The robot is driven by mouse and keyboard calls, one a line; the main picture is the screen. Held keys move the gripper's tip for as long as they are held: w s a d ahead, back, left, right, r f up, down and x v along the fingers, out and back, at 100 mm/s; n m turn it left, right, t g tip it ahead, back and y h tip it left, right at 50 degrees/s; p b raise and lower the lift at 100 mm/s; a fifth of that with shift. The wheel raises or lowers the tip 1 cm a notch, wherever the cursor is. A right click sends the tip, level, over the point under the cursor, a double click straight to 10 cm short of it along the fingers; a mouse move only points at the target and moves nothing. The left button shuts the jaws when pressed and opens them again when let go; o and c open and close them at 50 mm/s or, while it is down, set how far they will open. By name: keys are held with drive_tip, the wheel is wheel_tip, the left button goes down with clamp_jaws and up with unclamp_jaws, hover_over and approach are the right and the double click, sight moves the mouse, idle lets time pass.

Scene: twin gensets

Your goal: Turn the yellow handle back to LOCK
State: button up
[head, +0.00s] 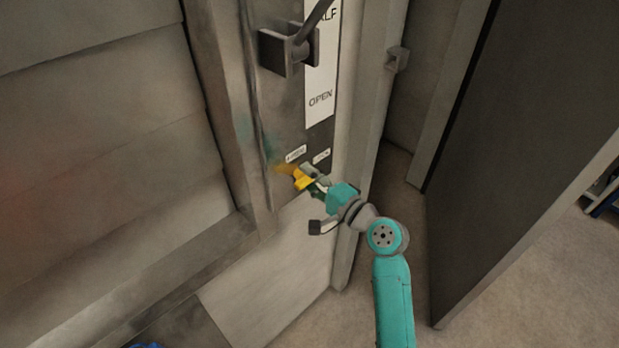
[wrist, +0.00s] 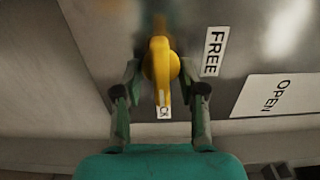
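The yellow handle (wrist: 161,66) sits on a grey metal panel, between the two fingers of my gripper (wrist: 160,72) in the wrist view. The fingers are spread, one on each side, with narrow gaps at the tips. The handle's narrow end points down in that view, over a white label (wrist: 164,112) of which only "CK" shows. The FREE label (wrist: 214,51) is to the right of the handle. In the head view my gripper (head: 312,184) is at the yellow handle (head: 301,179), partly hiding it.
Above in the head view are a dark lever bracket (head: 287,52) and a white strip marked OPEN (head: 320,98); the strip also shows in the wrist view (wrist: 276,97). A dark open door (head: 530,130) stands right of my arm. Bare floor lies below.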

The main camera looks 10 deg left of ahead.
drive_tip(key=v, duration=1.2)
idle(0.4)
drive_tip(key=s+d+f+t+h, duration=0.2)
drive_tip(key=s+d+f+h, duration=0.35)
drive_tip(key=s+f, duration=0.4)
drive_tip(key=s+d+f+t+h, duration=0.1)
drive_tip(key=s+d+f+h, duration=0.45)
drive_tip(key=s+f, duration=0.45)
drive_tip(key=s+d+r+n+h, duration=0.1)
drive_tip(key=s+d+r+n, duration=0.1)
drive_tip(key=s, duration=0.6)
drive_tip(key=s+d+r+n+h, duration=0.1)
drive_tip(key=s+r+n, duration=0.2)
drive_tip(key=s, duration=0.4)
drive_tip(key=s+d+r+n+h, duration=0.1)
drive_tip(key=s+r, duration=0.3)
drive_tip(key=s, duration=0.4)
drive_tip(key=shift+s+d+n+t, duration=0.4)
drive_tip(key=shift+d+n, duration=0.45)
drive_tip(key=shift+n, duration=0.05)
